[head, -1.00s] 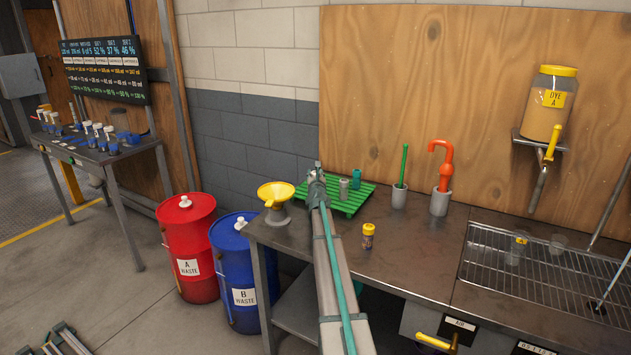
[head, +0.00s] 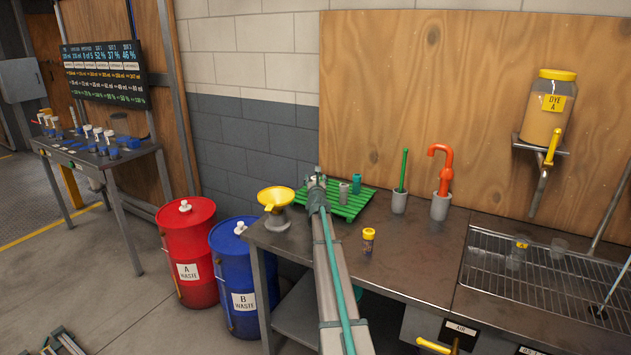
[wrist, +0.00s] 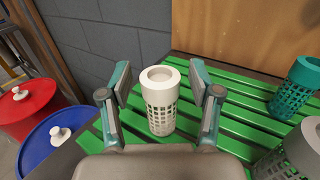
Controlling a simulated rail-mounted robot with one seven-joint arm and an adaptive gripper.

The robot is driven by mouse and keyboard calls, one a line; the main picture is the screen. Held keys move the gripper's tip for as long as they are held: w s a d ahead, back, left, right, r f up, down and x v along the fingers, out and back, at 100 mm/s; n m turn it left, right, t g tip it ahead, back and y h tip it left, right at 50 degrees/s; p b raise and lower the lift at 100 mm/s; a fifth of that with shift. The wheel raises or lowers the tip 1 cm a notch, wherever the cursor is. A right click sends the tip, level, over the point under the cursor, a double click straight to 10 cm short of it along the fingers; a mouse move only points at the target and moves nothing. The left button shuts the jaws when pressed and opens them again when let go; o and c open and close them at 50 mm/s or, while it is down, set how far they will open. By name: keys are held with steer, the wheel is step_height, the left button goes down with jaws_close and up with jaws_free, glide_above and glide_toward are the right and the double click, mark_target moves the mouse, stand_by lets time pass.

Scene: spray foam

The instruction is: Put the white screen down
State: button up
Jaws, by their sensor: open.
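The white screen (wrist: 160,103) is a pale cylinder with a lattice lower part and a solid collar. In the wrist view it stands upright on the green slatted rack (wrist: 243,108). My gripper (wrist: 160,92) is open, with one finger on each side of the screen and visible gaps between them. In the head view my arm hides the white screen, and the gripper's fingers cannot be made out. The rack also shows in the head view (head: 348,208), at the back of the bench.
A teal screen (wrist: 297,87) and a grey screen (wrist: 290,152) stand right of the white one. A yellow funnel (head: 276,197) is left of my arm. A yellow-capped jar (head: 368,241) stands in front of the rack. Red (head: 187,250) and blue (head: 243,265) drums stand beside the bench.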

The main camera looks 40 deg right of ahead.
steer(key=b+v, duration=0.1)
steer(key=v, duration=1.1)
steer(key=shift+r, duration=0.2)
